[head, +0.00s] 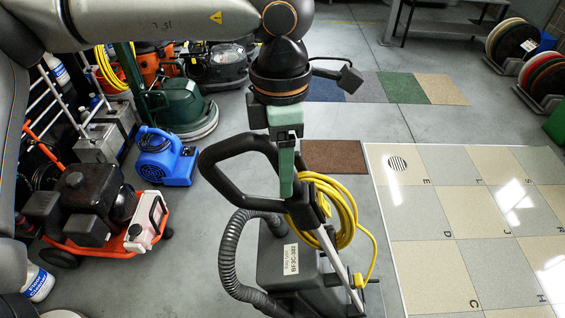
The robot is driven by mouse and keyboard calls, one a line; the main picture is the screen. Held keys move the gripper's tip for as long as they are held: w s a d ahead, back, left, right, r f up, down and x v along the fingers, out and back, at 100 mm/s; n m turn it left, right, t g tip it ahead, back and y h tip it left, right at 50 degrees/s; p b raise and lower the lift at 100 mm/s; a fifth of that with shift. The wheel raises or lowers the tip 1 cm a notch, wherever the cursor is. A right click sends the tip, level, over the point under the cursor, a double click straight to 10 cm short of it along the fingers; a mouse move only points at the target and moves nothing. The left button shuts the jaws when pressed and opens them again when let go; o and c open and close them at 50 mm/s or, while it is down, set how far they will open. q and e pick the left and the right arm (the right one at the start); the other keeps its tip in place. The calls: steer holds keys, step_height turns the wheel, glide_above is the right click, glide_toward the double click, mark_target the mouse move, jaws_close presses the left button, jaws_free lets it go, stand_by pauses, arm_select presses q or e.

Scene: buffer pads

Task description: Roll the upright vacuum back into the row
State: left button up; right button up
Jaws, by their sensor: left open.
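The upright vacuum (290,268) stands at the lower middle of the head view. It has a dark body with a pale label, a black loop handle (215,165), a ribbed hose and a coiled yellow cord (345,210). My left gripper (286,185) points down at the right part of the handle loop and overlaps it in the picture. It is open; its green fingers are seen nearly edge-on, so I cannot tell whether they straddle or touch the handle. The vacuum's base is cut off by the frame. My right gripper is out of view.
A row of machines runs along the left: an orange-framed engine machine (100,215), a blue blower (165,158) and a green floor machine (185,108). Tiled sample flooring (470,215) lies right, carpet squares (400,88) behind. Bare grey floor lies between.

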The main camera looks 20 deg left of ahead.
arm_select(q)
steer(key=shift+f, duration=0.3)
jaws_close()
stand_by(0.4)
steer(key=shift+r, duration=0.1)
stand_by(0.8)
